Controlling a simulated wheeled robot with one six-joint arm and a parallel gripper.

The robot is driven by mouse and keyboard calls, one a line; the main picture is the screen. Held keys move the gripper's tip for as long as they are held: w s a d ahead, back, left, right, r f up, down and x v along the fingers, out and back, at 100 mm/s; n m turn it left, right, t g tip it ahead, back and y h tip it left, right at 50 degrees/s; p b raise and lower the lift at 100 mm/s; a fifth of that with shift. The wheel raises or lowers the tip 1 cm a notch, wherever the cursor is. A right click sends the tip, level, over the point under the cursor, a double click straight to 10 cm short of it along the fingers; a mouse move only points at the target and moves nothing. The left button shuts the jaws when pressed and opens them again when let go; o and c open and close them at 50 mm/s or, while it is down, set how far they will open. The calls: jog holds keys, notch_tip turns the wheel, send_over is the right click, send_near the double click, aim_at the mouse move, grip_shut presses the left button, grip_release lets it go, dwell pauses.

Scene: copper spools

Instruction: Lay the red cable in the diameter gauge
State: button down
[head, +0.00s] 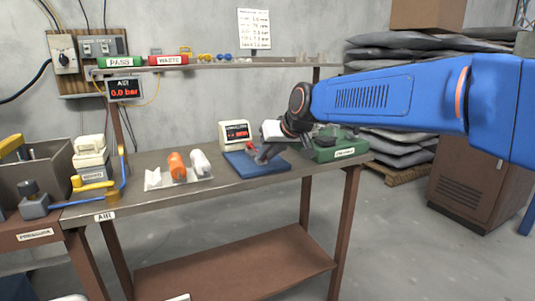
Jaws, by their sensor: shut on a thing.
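My blue arm reaches in from the right, and my gripper (262,155) points down over the blue mat (243,166) on the bench. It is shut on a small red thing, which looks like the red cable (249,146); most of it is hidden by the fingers. A white boxy instrument with a lit red display (235,133) stands just behind the mat and looks like the diameter gauge. The gripper is in front and to the right of its display. I cannot tell whether the cable touches the gauge or the mat.
A white tray (178,182) with an orange spool (177,164) and a white roll (200,161) lies left of the mat. A green labelled box (328,152) stands close right of the gripper. A shelf (220,67) runs above the bench.

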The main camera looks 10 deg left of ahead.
jog(key=shift+f, duration=0.35)
dwell(0.6)
jog(key=c, duration=1.5)
grip_release()
jog(key=shift+c, duration=0.2)
jog(key=v, duration=1.7)
jog(key=shift+r, duration=0.2)
jog(key=shift+d, duration=0.15)
